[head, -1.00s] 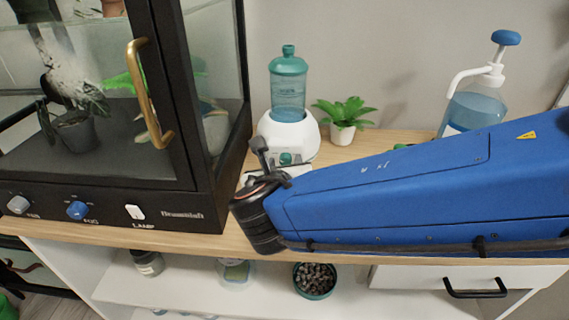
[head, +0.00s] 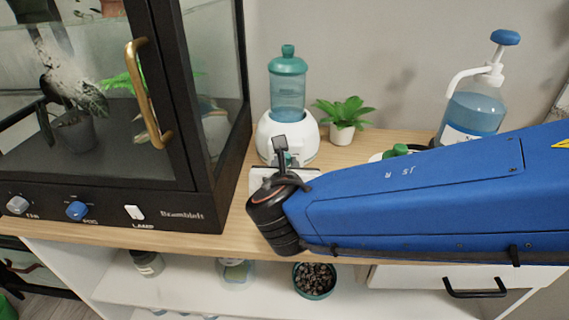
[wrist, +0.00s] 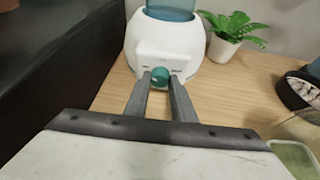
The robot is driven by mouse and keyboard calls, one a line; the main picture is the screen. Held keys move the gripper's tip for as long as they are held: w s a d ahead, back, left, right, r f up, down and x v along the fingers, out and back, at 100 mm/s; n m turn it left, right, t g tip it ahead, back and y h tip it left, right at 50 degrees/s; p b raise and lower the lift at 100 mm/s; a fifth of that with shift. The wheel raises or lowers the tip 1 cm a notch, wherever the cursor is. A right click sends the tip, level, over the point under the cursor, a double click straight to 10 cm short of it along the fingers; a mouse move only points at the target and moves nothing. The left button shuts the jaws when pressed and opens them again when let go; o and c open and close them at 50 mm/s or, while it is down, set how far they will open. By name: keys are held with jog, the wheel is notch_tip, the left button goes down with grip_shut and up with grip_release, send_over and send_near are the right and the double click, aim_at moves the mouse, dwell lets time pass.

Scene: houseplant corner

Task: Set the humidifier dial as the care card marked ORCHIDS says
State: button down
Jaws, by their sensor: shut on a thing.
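The humidifier (head: 288,136) has a white round base and a teal-capped water tank. It stands on the wooden shelf top, right of the glass cabinet. In the wrist view the humidifier (wrist: 172,42) faces me, with a teal dial (wrist: 160,75) low on its front panel. My gripper (wrist: 161,82) has its two grey fingers on either side of the dial and is shut on it. In the head view my gripper (head: 284,160) is in front of the base and hides most of the dial. The dial's setting is too small to read. No care card marked ORCHIDS is readable in either view.
The black-framed cabinet (head: 222,180) stands close on the left, with a brass handle (head: 148,95). A small potted plant (head: 343,120) is right of the humidifier. A spray bottle (head: 473,110) stands farther right. Bare wood (wrist: 213,95) lies right of my fingers.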

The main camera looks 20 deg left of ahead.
jog(key=m+y, duration=0.2)
jog(key=m, duration=0.2)
jog(key=shift+d+f+y, duration=0.15)
jog(key=shift+d+y, duration=0.1)
jog(key=shift+y, duration=0.15)
jog(key=shift+f+m+y, duration=0.1)
jog(key=shift+m+y, duration=0.9)
jog(key=shift+m, duration=0.9)
jog(key=shift+d, duration=0.1)
jog(key=shift+w, duration=0.1)
jog(key=c, duration=1.5)
grip_release()
